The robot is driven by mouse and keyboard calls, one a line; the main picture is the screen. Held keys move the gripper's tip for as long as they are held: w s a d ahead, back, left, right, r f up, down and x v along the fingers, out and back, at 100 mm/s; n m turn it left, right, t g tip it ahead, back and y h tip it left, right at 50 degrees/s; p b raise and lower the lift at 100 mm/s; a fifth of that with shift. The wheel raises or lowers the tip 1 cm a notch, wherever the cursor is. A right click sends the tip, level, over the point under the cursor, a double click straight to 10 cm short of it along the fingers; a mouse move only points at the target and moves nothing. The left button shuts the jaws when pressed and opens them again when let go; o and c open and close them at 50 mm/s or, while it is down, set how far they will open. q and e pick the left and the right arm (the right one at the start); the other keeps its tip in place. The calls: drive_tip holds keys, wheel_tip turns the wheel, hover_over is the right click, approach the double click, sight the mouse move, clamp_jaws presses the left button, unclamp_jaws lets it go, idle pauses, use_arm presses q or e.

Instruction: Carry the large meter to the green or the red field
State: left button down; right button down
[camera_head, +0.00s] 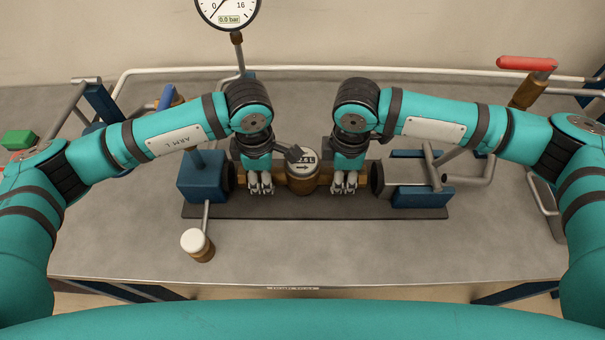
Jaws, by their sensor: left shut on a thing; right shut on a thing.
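The large meter (303,183) has a brass body and a round white dial and sits on the dark bench plate, between a blue clamp block at its left and a grey clamp with a blue base at its right. My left gripper (260,189) is shut on the meter's left pipe end. My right gripper (344,188) is shut on its right pipe end. My wrists hide part of both ends. A green block (19,140) shows at the far left edge, with a bit of red beside it. I cannot tell whether these are the fields.
A pressure gauge (228,8) rises at the back. The blue clamp block (203,176) and the right clamp (420,196) flank the meter.

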use_arm(q)
drive_tip(key=shift+r, duration=0.35)
use_arm(e)
drive_tip(key=shift+w+r, duration=0.1)
drive_tip(key=shift+r, duration=0.25)
idle(0.3)
